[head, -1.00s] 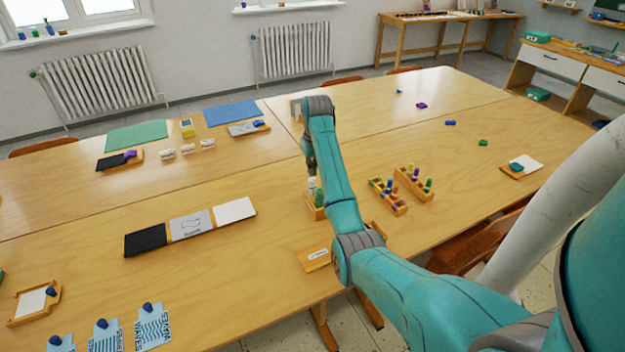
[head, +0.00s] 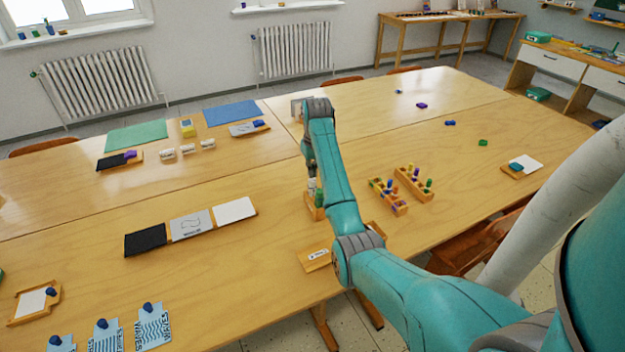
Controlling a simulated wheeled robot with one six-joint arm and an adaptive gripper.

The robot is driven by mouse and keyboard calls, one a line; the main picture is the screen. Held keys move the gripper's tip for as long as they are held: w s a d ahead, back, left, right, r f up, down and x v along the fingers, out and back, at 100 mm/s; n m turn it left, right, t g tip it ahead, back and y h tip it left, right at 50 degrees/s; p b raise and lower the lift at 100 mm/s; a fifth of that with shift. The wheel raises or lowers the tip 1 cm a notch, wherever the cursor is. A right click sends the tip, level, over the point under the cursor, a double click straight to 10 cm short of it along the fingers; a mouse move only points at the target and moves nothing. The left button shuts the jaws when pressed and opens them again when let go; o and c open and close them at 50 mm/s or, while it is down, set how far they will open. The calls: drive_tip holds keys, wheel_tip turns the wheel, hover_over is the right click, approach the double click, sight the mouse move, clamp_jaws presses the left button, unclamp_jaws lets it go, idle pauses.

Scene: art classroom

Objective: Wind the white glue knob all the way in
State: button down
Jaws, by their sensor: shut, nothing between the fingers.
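The white glue knob (head: 311,184) shows as a small white top in a wooden holder (head: 314,209) near the table's middle. A green piece (head: 319,198) stands beside it in the same holder. My gripper (head: 311,172) points down just above the white knob, partly hidden behind my teal arm. Its fingers are small and dark here; they look shut and hold nothing. I cannot tell whether the fingertips touch the knob. The arm hides part of the holder's right side.
Two wooden racks with colored pieces (head: 388,197) (head: 414,183) stand right of the arm. A labelled wooden stand (head: 316,258) is near the front edge. A row of black, grey and white cards (head: 190,226) lies left. The table between the cards and holder is clear.

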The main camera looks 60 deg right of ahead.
drive_tip(key=shift+f, duration=0.75)
idle(0.4)
drive_tip(key=shift+r, duration=0.55)
drive_tip(key=shift+c, duration=0.6)
unclamp_jaws()
idle(0.3)
